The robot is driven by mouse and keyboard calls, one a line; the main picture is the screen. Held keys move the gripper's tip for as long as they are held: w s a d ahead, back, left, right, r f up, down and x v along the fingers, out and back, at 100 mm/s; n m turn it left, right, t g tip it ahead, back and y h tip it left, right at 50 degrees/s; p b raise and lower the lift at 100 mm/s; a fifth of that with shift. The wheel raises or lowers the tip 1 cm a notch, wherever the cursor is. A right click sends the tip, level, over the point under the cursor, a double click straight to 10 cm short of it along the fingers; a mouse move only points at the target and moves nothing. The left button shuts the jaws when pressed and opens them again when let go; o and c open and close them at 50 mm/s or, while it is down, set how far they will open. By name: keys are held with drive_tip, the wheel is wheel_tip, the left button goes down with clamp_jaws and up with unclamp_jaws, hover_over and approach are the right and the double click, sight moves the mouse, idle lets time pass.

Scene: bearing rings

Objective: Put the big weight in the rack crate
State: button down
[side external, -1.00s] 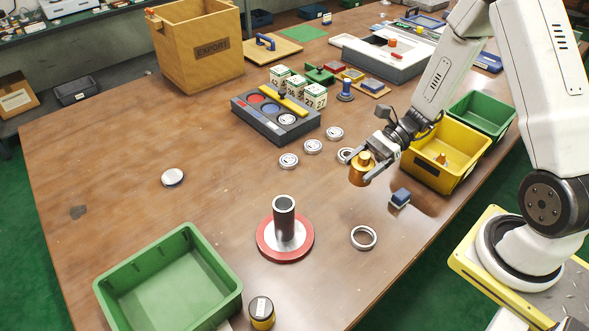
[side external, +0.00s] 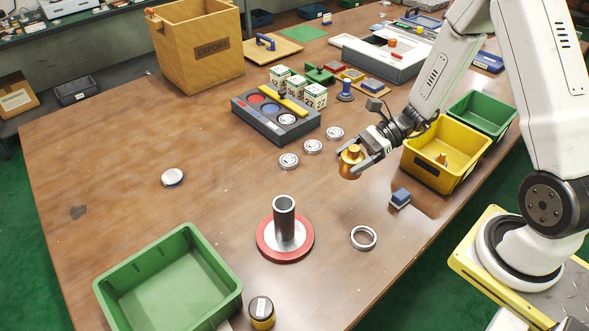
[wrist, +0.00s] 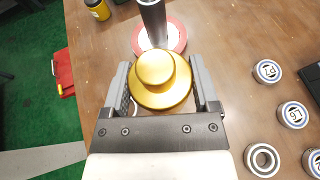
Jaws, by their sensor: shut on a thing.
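The big weight (side external: 350,165) is a brass-gold cylinder with a knob on top. My gripper (side external: 355,158) is shut on it and holds it above the table, roughly upright. In the wrist view the big weight (wrist: 160,80) sits between both fingers of my gripper (wrist: 162,88). No crate is marked as the rack crate in what I see. A yellow crate (side external: 424,173) with a small brass weight (side external: 441,158) in it stands right of my gripper. A green crate (side external: 500,121) is behind it. A larger green crate (side external: 118,291) stands at the front left.
A dark post on a red-rimmed base (side external: 263,248) stands front centre. A steel ring (side external: 363,237), a blue block (side external: 400,198) and several round silver bearings (side external: 289,160) lie near my gripper. A wooden EXPORT box (side external: 215,70) stands at the back left. The left table is mostly clear.

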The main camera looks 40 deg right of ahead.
drive_tip(key=w+r+m+t+h, duration=0.5)
drive_tip(key=w+m+t+h, duration=0.1)
drive_tip(key=w+m+t, duration=0.1)
drive_tip(key=shift+w+a+r+m+t, duration=0.2)
drive_tip(key=shift+w+m+t, duration=0.25)
drive_tip(key=shift+m, duration=0.35)
drive_tip(key=shift+w, duration=0.1)
drive_tip(key=shift+d+h, duration=0.15)
drive_tip(key=shift+h, duration=0.15)
drive_tip(key=w+d+f+m+h, duration=0.2)
drive_tip(key=d+m+h, duration=0.1)
drive_tip(key=d, duration=0.8)
drive_tip(key=w+d+f+m+h, duration=0.1)
drive_tip(key=w+d+m+h, duration=0.2)
drive_tip(key=d, duration=0.9)
drive_tip(key=w+d+f+m+h, duration=0.2)
drive_tip(key=w+d+m+h, duration=0.1)
drive_tip(key=d, duration=0.8)
drive_tip(key=m+h, duration=0.1)
drive_tip(key=h, duration=0.1)
drive_tip(key=shift+w+d+f+t+h, duration=0.2)
drive_tip(key=shift+d+f+t+h, duration=0.15)
drive_tip(key=shift+d+h, duration=0.05)
